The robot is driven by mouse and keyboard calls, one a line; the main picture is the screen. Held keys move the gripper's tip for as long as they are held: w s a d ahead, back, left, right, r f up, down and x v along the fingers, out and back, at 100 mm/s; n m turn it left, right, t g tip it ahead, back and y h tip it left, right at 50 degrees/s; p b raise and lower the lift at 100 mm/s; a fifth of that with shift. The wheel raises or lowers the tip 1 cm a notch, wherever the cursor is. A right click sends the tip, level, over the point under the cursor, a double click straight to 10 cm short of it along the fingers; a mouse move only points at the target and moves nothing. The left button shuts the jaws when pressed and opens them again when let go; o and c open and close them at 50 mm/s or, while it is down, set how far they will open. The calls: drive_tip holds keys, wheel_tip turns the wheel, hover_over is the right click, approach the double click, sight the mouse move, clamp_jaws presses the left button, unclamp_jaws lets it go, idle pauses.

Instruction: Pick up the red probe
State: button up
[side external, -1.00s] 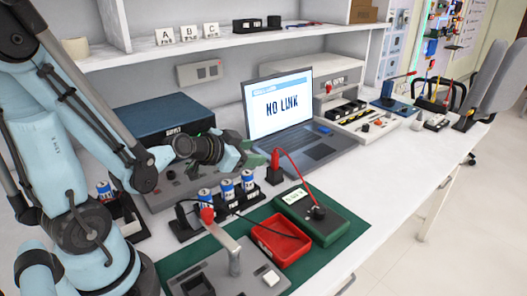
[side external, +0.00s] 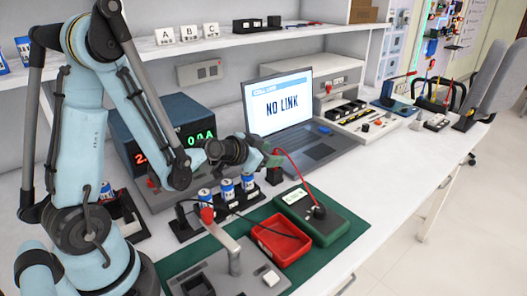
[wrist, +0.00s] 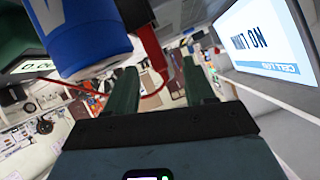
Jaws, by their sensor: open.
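The red probe (wrist: 150,52) shows in the wrist view between the fingers, nearer the left one. A black holder (wrist: 135,12) is at its upper end there. In the side view my gripper (side external: 273,158) is at the probe's place and largely hides it, above the black holder (side external: 274,176). The red cable (side external: 291,163) runs from there down to the green meter box (side external: 325,218). In the wrist view my gripper (wrist: 160,78) is open, with green fingers spread. I cannot tell whether either finger touches the probe.
Blue batteries (side external: 227,189) stand in a black holder close to my gripper. The laptop (side external: 283,110) stands behind it. A red tray (side external: 281,242) lies on the green mat (side external: 345,238). A power supply (side external: 130,155) stands behind my arm. The bench's right front is clear.

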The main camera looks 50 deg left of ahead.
drive_tip(key=shift+x, duration=2.4)
clamp_jaws()
